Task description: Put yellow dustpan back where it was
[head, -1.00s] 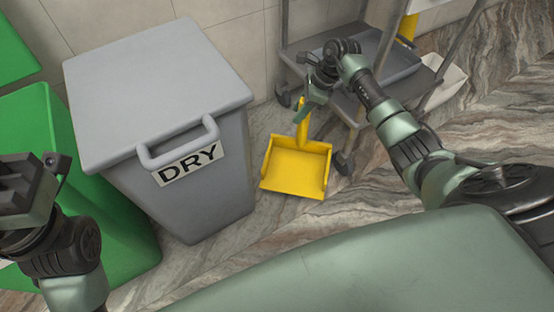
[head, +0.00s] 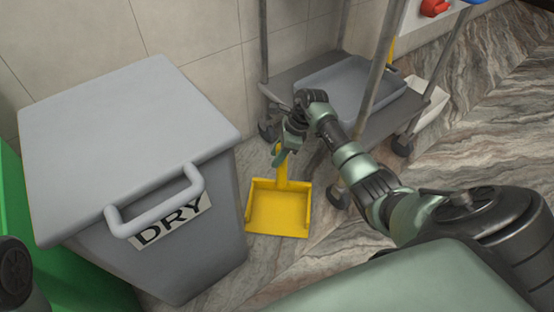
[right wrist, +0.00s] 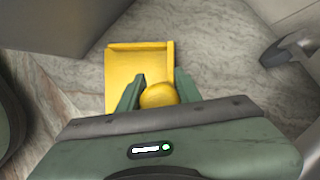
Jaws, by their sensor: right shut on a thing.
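The yellow dustpan (head: 278,212) is at the floor between the grey bin and the cart, its open pan toward me and its handle upward. I cannot tell whether it touches the floor. My right gripper (head: 282,153) is shut on the dustpan's handle. In the right wrist view the two fingers (right wrist: 158,92) sit either side of the rounded handle end, with the yellow pan (right wrist: 138,68) beyond. Of my left arm only a dark part shows at the lower left edge; its gripper is out of view.
A grey bin (head: 130,130) labelled DRY stands left of the dustpan, a green bin (head: 60,265) beside it. A wheeled cart (head: 300,75) with a grey tray (head: 345,90) stands close on the right. The wall is behind. Marble floor (head: 490,130) is open at right.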

